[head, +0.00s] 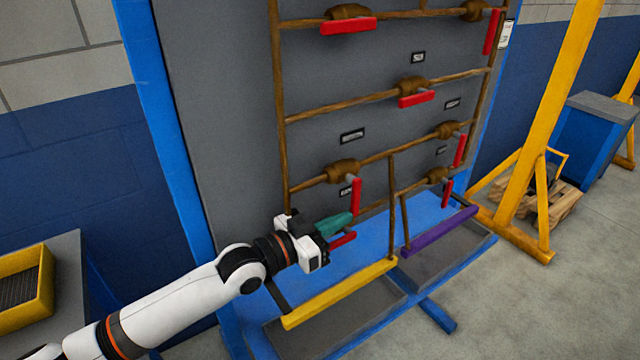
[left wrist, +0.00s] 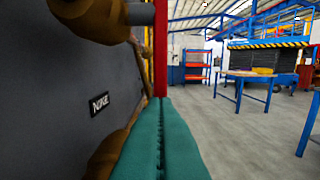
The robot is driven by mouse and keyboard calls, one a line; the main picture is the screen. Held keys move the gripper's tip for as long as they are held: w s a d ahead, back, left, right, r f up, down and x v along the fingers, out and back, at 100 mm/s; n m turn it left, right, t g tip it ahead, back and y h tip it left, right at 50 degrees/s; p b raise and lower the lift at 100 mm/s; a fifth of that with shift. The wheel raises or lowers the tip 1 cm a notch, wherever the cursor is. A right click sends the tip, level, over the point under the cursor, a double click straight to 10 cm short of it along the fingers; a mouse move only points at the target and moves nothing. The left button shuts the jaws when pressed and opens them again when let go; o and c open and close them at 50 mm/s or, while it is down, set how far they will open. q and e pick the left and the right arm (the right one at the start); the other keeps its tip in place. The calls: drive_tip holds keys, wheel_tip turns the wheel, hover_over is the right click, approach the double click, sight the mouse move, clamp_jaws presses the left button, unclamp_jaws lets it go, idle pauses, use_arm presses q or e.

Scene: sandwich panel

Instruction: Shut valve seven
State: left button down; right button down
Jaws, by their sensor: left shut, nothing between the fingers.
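A grey panel (head: 230,120) carries brown pipes with several brown valves and red handles. No label can be read clearly as seven, so I cannot tell which valve is seven. My left gripper (head: 350,218), with teal fingers, is shut and empty at the lower part of the panel. Its tips are close to the lower end of a hanging red handle (head: 356,192); I cannot tell if they touch. In the left wrist view a red handle (left wrist: 160,45) stands upright just beyond the shut fingers (left wrist: 160,140). Another red handle (head: 343,240) is partly hidden behind the gripper. My right gripper is out of view.
A yellow bar (head: 340,293) and a purple bar (head: 438,230) run low in front of the panel. A dark label (left wrist: 99,103), perhaps reading nine, is on the panel. A yellow post (head: 555,120) stands at right. Open floor (left wrist: 235,130) lies beside the panel.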

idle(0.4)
use_arm(q)
drive_tip(key=p+v, duration=0.1)
drive_tip(key=v, duration=1.1)
drive_tip(key=shift+p, duration=0.35)
drive_tip(key=shift+s+d+f, duration=0.1)
